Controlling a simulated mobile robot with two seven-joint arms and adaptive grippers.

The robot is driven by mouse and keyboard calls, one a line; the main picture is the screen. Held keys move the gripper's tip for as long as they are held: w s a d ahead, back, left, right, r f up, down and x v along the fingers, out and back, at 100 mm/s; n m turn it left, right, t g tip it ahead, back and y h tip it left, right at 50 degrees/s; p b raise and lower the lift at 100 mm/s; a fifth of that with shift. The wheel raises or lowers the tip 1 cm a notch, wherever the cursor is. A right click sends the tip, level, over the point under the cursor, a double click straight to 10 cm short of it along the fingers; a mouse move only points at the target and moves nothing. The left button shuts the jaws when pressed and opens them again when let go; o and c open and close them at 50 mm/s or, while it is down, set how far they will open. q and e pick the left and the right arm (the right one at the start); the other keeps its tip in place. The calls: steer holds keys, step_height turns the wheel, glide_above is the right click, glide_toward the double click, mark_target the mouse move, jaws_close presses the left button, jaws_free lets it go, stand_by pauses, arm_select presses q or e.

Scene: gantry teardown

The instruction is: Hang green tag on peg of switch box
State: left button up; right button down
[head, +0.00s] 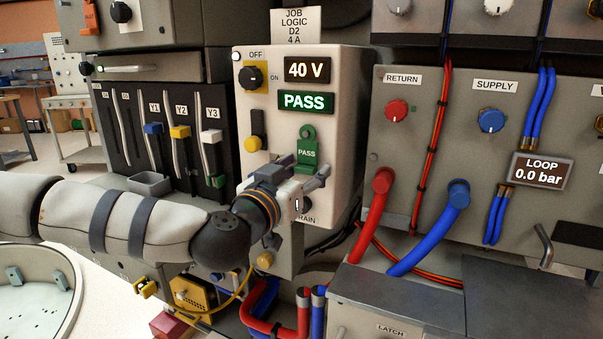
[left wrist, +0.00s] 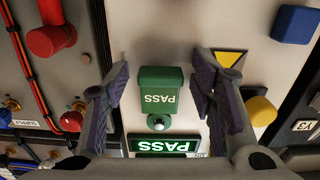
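The green tag marked PASS (head: 307,152) is against the front of the cream switch box (head: 340,75), below the lit PASS display. Its ring end is up, around the peg, and it looks upright. In the left wrist view the tag (left wrist: 160,84) appears upside down, with the silver tip of the peg (left wrist: 158,124) showing in its hole. My left gripper (head: 307,176) is in front of the box at the tag's lower end. In the left wrist view its fingers (left wrist: 160,95) are open, one on each side of the tag, with gaps visible. My right gripper is not in view.
The box front also carries a black knob (head: 252,77) and a yellow-handled switch (head: 254,143). Left is a panel with levers Y1 to Y3 (head: 181,133). Right is a panel with red and blue hoses (head: 440,215). A grey latch box (head: 395,305) stands below.

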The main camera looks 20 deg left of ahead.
arm_select(q)
steer(key=s+a+p, duration=0.2)
steer(key=s, duration=0.9)
steer(key=s+d+f+g+h+p, duration=0.15)
steer(key=s+d+f+g, duration=0.35)
steer(key=f, duration=0.6)
steer(key=s+d+f+g+p, duration=0.3)
steer(key=s+f+g, duration=0.5)
steer(key=s+f, duration=0.9)
steer(key=s+a+f+g+y+p, duration=0.1)
steer(key=s+a+g+y, duration=0.1)
steer(key=s+a, duration=0.4)
steer(key=s+a+f+n+g+y+p, duration=0.1)
steer(key=s+a+g, duration=0.4)
steer(key=s, duration=1.1)
steer(key=shift+a+f+n+y, duration=0.3)
steer(key=shift+a+f+y, duration=0.15)
steer(key=shift+f+y, duration=0.1)
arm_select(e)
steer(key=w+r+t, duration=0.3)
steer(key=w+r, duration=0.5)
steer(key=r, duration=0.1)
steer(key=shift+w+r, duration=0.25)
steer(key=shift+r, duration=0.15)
